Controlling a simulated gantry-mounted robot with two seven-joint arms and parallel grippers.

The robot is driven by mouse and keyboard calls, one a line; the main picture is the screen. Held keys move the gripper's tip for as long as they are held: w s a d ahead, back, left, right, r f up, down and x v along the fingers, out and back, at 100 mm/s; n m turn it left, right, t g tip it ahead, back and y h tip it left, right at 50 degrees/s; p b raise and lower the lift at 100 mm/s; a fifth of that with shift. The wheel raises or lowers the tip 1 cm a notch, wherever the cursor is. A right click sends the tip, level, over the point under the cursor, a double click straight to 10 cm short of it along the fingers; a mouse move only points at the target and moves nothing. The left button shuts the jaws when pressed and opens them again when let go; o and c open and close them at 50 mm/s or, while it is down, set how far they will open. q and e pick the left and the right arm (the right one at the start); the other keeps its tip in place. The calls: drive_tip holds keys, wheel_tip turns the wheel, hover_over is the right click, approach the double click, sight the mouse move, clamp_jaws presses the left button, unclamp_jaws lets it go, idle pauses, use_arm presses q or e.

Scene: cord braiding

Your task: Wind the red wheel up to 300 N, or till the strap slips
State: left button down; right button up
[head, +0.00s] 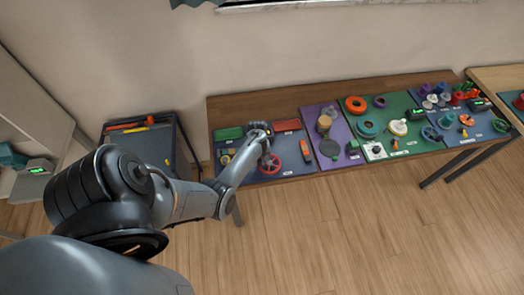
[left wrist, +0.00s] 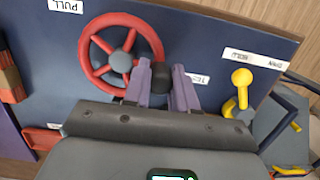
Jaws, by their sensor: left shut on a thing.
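The red wheel (head: 271,164) is on the blue board at the left end of the long table. In the left wrist view the red wheel (left wrist: 100,70) has spokes and a grey hub, and a dark knob (left wrist: 160,76) is at its rim. My left gripper (left wrist: 161,88) is shut on the dark knob, with one purple finger on each side of it. In the head view my left gripper (head: 264,153) is small and partly hidden by its own wrist. I cannot make out the strap or a force reading. My right gripper is not in view.
A yellow lever (left wrist: 242,88) stands to the right of the wheel in the left wrist view. Green (head: 229,133) and red (head: 287,126) trays lie at the board's back. An orange tool (head: 305,151) is to the wheel's right. Other coloured boards with parts continue rightward.

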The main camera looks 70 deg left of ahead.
use_arm(q)
drive_tip(key=a+b, duration=0.1)
drive_tip(key=w+a+b, duration=0.1)
drive_tip(key=a+b, duration=0.1)
drive_tip(key=shift+w+f, duration=0.3)
drive_tip(key=shift+w, duration=0.05)
drive_tip(key=w+b, duration=0.4)
drive_tip(key=b, duration=0.1)
drive_tip(key=shift+w+a, duration=0.15)
drive_tip(key=shift+a, duration=0.15)
drive_tip(key=w+d+p, duration=0.1)
drive_tip(key=d, duration=0.1)
drive_tip(key=w+d+r+p, duration=0.1)
drive_tip(key=w+d+p, duration=0.1)
drive_tip(key=shift+w+d+r, duration=0.1)
drive_tip(key=shift+w+r, duration=0.05)
drive_tip(key=shift+w, duration=0.1)
drive_tip(key=shift+f+b, duration=0.35)
drive_tip(key=shift+b, duration=0.4)
